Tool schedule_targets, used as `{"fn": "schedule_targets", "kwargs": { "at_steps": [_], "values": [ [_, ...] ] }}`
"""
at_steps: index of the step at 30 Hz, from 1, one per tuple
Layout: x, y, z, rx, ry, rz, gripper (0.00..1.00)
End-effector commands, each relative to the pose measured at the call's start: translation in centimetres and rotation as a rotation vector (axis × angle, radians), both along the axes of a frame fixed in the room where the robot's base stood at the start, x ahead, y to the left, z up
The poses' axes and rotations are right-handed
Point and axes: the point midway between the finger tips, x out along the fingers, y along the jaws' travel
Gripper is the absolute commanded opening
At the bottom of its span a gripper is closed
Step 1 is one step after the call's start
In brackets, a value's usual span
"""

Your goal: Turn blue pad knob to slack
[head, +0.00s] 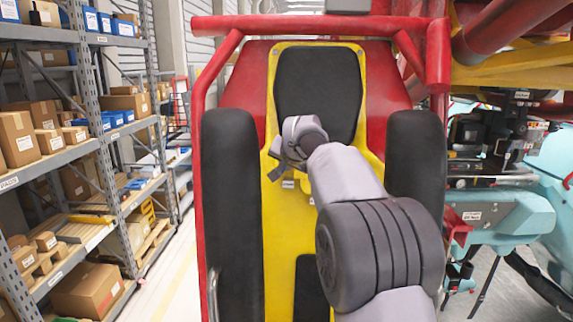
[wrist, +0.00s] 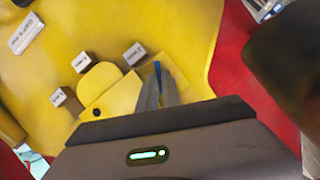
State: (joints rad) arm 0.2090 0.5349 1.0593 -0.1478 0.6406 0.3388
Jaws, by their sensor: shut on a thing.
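The blue pad knob (wrist: 158,71) shows in the wrist view only as a thin blue sliver between my grey fingers, on the yellow seat panel. My gripper (wrist: 160,88) is shut on it, and the fingers and gripper body hide most of it. Small white labels (wrist: 135,54) on dark blocks stand around a rounded yellow plate (wrist: 100,84) just left of the fingers; I cannot read which one says slack. In the head view my gripper (head: 277,160) is at the yellow panel, below the black headrest pad; the knob is hidden there.
The red-framed ride seat has black side pads (head: 232,200) (head: 413,165) on both sides of my arm and a red bar (head: 320,27) above. Shelves with boxes (head: 17,138) stand at left. Teal machinery (head: 508,222) is at right. Clear floor (head: 170,275) shows at left.

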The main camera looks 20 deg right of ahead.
Motion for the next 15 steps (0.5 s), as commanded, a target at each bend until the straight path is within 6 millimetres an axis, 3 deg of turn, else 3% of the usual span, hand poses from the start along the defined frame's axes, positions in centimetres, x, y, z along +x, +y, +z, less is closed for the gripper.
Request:
{"fn": "schedule_targets", "kwargs": {
  "at_steps": [7, 9, 11, 15],
  "values": [
    [0.0, 0.01, -0.02, 0.001, 0.0, -0.001, 0.0],
    [0.0, 0.01, -0.02, 0.001, 0.001, 0.0, 0.18],
    [0.0, 0.0, -0.02, 0.001, 0.0, -0.001, 0.3],
    [0.0, 0.0, -0.02, 0.001, 0.0, -0.001, 0.3]
  ]
}}
